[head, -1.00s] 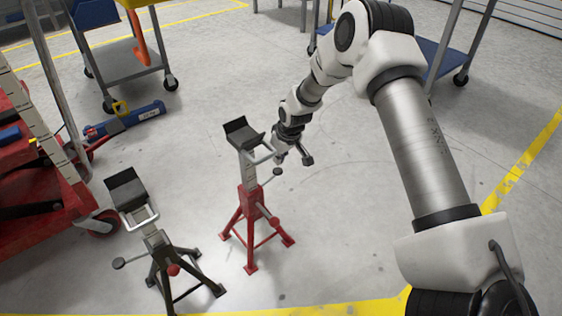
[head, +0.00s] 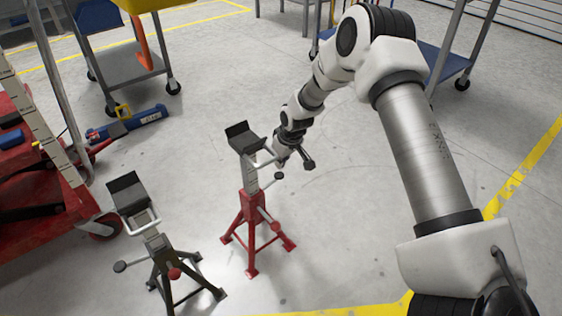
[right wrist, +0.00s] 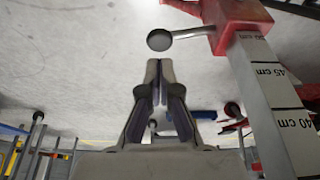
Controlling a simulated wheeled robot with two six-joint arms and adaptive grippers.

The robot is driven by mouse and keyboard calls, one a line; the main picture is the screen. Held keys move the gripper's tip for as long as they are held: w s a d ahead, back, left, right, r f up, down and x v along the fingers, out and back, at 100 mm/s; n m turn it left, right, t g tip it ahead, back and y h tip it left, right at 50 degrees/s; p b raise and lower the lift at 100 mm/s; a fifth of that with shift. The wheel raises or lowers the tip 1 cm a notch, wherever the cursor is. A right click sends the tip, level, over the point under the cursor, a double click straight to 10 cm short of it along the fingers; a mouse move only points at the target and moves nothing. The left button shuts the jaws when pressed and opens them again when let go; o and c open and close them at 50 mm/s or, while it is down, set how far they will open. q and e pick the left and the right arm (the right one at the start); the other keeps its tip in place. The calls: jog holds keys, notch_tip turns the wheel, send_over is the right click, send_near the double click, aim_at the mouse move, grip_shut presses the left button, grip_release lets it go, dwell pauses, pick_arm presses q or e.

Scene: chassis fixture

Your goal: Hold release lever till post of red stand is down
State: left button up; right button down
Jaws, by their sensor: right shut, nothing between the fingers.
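The red stand (head: 250,207) stands upright on the floor, its grey post (head: 251,178) raised and topped by a dark saddle (head: 243,138). Its release lever (head: 278,176) ends in a dark round pad and sticks out right from the red collar; it also shows in the right wrist view (right wrist: 160,40). My right gripper (head: 280,161) is shut and empty, just above the pad in the head view. In the right wrist view its fingertips (right wrist: 159,64) point at the pad with a small gap showing. My left gripper is not in view.
A dark stand (head: 160,245) with its own saddle and lever stands left of the red one. A red trolley (head: 50,215) is at far left, a blue cylinder-like tool (head: 143,117) behind. Carts stand at the back. Floor right of the red stand is clear.

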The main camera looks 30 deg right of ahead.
aim_at(281, 176)
jog(key=shift+f, duration=0.1)
jog(key=shift+f+b, duration=2)
jog(key=shift+f, duration=1)
jog(key=shift+r, duration=0.15)
notch_tip(281, 176, up, 7)
jog(key=p, duration=0.7)
jog(key=shift+f, duration=0.35)
